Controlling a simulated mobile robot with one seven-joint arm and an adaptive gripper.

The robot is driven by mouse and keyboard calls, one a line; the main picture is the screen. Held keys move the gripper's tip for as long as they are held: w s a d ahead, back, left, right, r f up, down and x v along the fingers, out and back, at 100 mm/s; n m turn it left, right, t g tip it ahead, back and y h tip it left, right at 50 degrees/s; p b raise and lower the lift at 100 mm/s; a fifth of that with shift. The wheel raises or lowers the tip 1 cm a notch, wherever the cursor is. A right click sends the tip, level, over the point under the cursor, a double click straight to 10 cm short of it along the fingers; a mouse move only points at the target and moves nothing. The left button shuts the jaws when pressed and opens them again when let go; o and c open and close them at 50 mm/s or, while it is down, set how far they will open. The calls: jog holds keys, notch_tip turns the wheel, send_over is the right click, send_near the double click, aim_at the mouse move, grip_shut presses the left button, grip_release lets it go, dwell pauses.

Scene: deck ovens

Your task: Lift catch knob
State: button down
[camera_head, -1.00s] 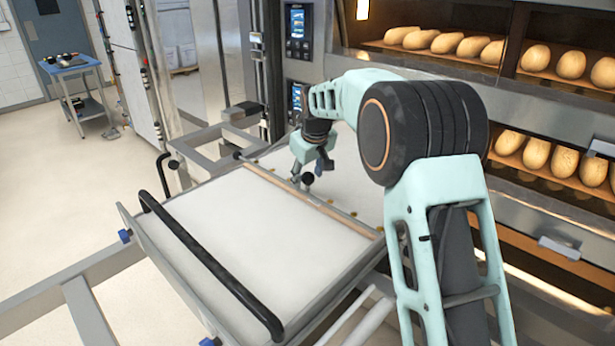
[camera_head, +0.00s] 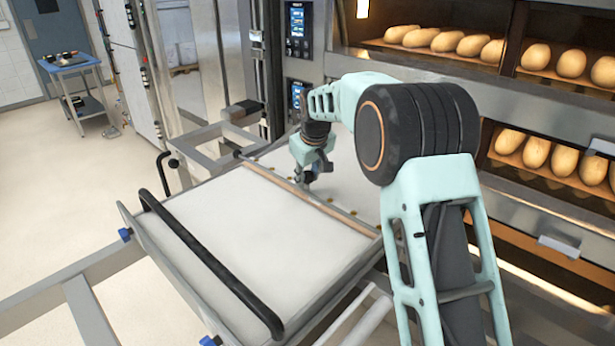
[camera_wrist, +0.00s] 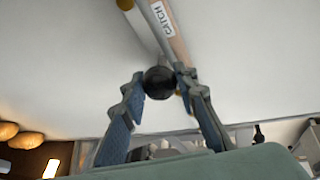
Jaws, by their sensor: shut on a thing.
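The catch knob (camera_wrist: 160,82) is a round black ball in the wrist view, between the two blue-grey fingers of my gripper (camera_wrist: 162,84). The fingers touch it on both sides and are shut on it. A pale bar with a "CATCH" label (camera_wrist: 163,20) runs just beyond the knob. In the head view my gripper (camera_head: 311,174) points down at the far side of the loader's wooden strip (camera_head: 300,200); the knob is mostly hidden by the fingers there.
The white loader tray (camera_head: 250,235) has a long black handle (camera_head: 210,265) along its near-left side. Metal rails surround it. Deck ovens with bread loaves (camera_head: 535,153) stand at the right. Open floor lies at the left, with a blue trolley (camera_head: 72,63) further back.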

jog(key=shift+r, duration=0.1)
notch_tip(320, 180, up, 2)
jog(key=shift+p, duration=0.55)
jog(key=shift+w, duration=0.1)
jog(key=c, duration=1.7)
grip_release()
jog(key=shift+r, duration=0.1)
jog(key=shift+o, duration=0.9)
jog(key=v, duration=1.1)
jog(key=shift+s+r, duration=0.25)
jog(key=shift+r, duration=0.05)
